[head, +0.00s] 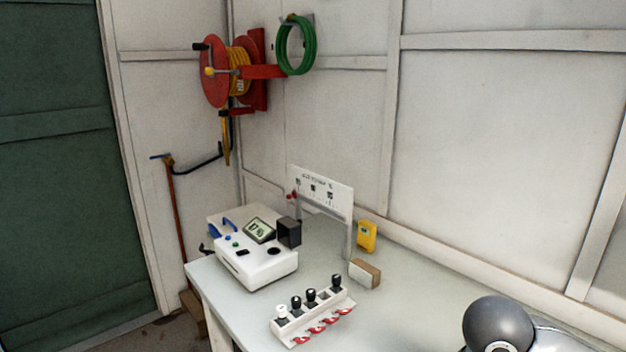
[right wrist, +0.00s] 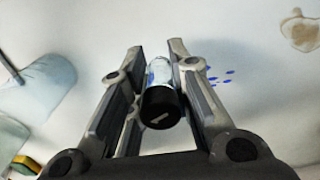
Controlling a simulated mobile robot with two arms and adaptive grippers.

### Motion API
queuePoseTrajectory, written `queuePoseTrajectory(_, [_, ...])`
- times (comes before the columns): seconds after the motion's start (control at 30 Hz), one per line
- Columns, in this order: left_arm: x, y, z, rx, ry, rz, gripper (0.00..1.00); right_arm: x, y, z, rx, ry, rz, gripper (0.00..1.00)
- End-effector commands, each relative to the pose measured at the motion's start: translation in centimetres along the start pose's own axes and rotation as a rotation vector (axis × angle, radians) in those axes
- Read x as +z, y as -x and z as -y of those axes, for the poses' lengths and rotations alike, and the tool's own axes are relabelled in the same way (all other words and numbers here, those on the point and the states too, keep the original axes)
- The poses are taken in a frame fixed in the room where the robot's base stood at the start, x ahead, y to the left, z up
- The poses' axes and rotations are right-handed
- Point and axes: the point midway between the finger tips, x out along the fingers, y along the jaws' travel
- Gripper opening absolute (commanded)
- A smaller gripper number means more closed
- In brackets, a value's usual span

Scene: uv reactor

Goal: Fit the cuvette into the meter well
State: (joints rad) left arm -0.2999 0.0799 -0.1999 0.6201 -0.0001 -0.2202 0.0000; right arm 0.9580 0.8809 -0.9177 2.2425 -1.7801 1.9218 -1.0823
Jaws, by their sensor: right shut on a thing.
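In the right wrist view my right gripper (right wrist: 157,58) is shut on a cuvette (right wrist: 160,102), a small clear vial with a black cap and a blue mark on its glass. The cap faces the camera, and the far end of the vial is partly hidden by it. In the head view the meter (head: 262,270) is a white box with a lit screen on the left of the table. A dark round opening, seemingly the meter well (head: 273,251), shows in its top beside a black block (head: 289,232). My left gripper is not in view.
A sponge-like block (head: 365,273), a yellow device (head: 367,236) and a sign board (head: 320,190) are behind. In the wrist view, blue spots (right wrist: 222,76) and a pale cylinder (right wrist: 42,85) show.

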Motion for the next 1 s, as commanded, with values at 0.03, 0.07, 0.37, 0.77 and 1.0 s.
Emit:
queuePoseTrajectory(0.03, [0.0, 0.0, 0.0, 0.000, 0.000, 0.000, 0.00, 0.2, -0.1, 0.1, 0.000, 0.080, 0.000, 0.00])
queuePoseTrajectory(0.07, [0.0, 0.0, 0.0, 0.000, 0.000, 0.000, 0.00, 0.2, -0.2, 0.1, -0.001, 0.130, 0.000, 0.00])
queuePoseTrajectory(0.37, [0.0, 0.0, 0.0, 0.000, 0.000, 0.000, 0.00, 0.9, -0.9, 0.5, -0.003, 0.604, 0.000, 0.00])
queuePoseTrajectory(0.77, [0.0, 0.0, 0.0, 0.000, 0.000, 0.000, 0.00, 1.2, -1.2, 0.7, -0.002, 0.862, -0.003, 0.00])
queuePoseTrajectory(1.0, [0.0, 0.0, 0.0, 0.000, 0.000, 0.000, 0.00, 1.3, -1.2, 0.7, -0.004, 0.862, -0.001, 0.00])
